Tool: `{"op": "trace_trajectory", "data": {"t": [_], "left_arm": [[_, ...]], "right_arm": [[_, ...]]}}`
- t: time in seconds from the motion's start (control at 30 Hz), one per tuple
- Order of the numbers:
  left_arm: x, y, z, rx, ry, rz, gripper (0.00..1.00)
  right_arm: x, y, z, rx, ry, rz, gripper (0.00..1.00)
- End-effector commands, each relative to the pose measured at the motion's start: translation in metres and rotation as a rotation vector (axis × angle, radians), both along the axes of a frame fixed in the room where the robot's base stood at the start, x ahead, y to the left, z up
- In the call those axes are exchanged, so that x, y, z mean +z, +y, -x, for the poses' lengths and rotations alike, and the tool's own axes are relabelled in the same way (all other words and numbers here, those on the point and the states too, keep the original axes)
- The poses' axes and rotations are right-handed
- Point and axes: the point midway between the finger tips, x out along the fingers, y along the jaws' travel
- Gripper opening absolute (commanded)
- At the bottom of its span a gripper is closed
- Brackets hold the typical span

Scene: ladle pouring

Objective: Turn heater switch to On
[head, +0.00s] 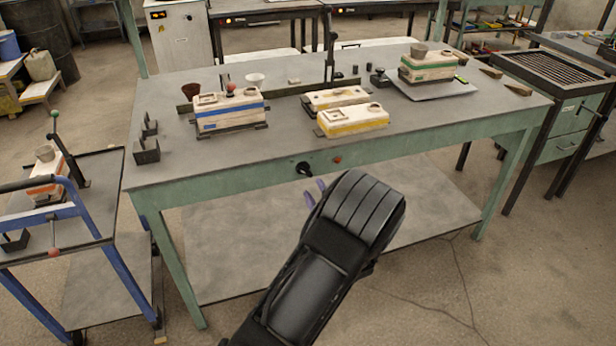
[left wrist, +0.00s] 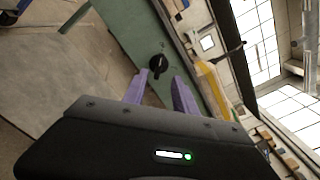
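The heater switch is likely the black knob (head: 304,168) on the green front edge of the workbench. The knob also shows in the left wrist view (left wrist: 157,64), just beyond the gap between my fingertips. A small orange-red button or lamp (head: 337,160) sits to its right on the same edge. My left gripper (head: 315,191) has purple fingers, which show spread apart and empty in the left wrist view (left wrist: 160,84). The fingers point at the knob and appear apart from it. My forearm and wrist hide part of the lower shelf. My right gripper is out of view.
The workbench top (head: 300,95) carries a blue-striped block (head: 230,112), yellow-striped blocks (head: 352,121) and a green-striped block (head: 428,68). A blue-framed cart (head: 90,190) stands at the left. A grill-topped unit (head: 550,70) stands at the right. The floor in front is clear.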

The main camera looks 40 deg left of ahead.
Motion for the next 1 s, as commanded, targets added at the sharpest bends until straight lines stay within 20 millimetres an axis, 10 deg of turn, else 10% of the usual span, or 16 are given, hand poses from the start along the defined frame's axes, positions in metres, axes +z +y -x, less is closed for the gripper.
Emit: {"op": "trace_trajectory", "data": {"t": [0.5, 1.0], "left_arm": [[0.000, 0.057, -0.038, 0.002, 0.000, 0.001, 0.34], [0.000, 0.061, -0.042, 0.001, 0.002, -0.001, 0.22]], "right_arm": [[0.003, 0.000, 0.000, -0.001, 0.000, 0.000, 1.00], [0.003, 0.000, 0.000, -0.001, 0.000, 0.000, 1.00]]}}
